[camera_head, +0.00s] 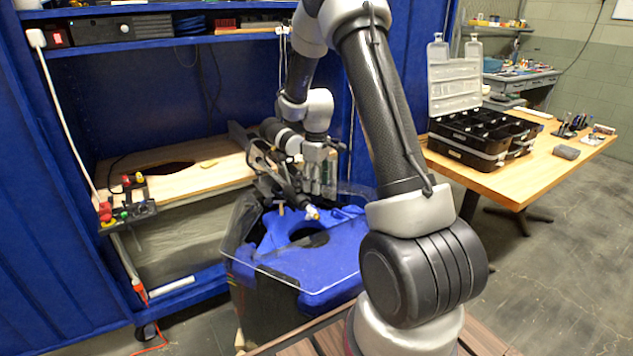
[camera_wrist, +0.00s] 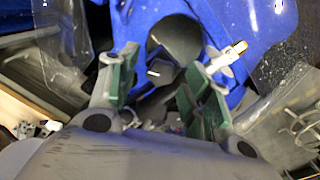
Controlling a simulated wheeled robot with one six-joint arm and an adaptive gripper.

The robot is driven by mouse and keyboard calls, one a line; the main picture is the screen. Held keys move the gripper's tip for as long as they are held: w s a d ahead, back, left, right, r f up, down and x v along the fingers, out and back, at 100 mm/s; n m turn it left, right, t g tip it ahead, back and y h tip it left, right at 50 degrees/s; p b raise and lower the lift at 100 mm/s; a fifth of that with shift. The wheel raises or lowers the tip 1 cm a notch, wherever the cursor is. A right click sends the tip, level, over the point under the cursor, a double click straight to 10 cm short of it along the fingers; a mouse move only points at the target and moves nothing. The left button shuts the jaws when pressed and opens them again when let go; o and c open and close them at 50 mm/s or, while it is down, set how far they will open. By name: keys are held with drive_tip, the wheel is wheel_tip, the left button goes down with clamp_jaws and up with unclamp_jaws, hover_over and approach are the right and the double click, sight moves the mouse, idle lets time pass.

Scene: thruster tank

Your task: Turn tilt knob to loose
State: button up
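My gripper (camera_head: 318,182) points down over the tank (camera_head: 262,262), which has a blue cover with a round opening. In the wrist view my gripper (camera_wrist: 161,60) has its green-padded fingers spread apart, with a gap between them. A small dark faceted piece (camera_wrist: 163,72) shows between the fingers at the opening. It may be the tilt knob, but I cannot tell for sure, nor whether it is set loose or tight. Neither finger clearly touches it. A white and brass fitting (camera_wrist: 229,58) is just right of the right finger; it also shows in the head view (camera_head: 312,213).
Dark bars and linkages of the thruster mount (camera_head: 265,165) crowd the space beside my gripper. Clear plastic edges surround the blue cover (camera_head: 340,250). A wooden bench (camera_head: 185,165) with a control box (camera_head: 128,207) is left. A table (camera_head: 520,180) with an organizer case is right.

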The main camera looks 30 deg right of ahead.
wheel_tip(320, 180, up, 12)
idle(0.6)
idle(0.4)
drive_tip(key=s+a+r+m+t, duration=0.1)
drive_tip(key=s+r, duration=0.3)
drive_tip(key=s, duration=0.6)
drive_tip(key=s+a+r+m+t, duration=0.2)
drive_tip(key=s+a+r+m, duration=0.1)
drive_tip(key=s, duration=0.7)
drive_tip(key=s+a+r+m+t, duration=0.1)
drive_tip(key=s+r, duration=0.4)
drive_tip(key=s, duration=0.6)
drive_tip(key=shift+a+m, duration=0.8)
drive_tip(key=shift+a, duration=0.2)
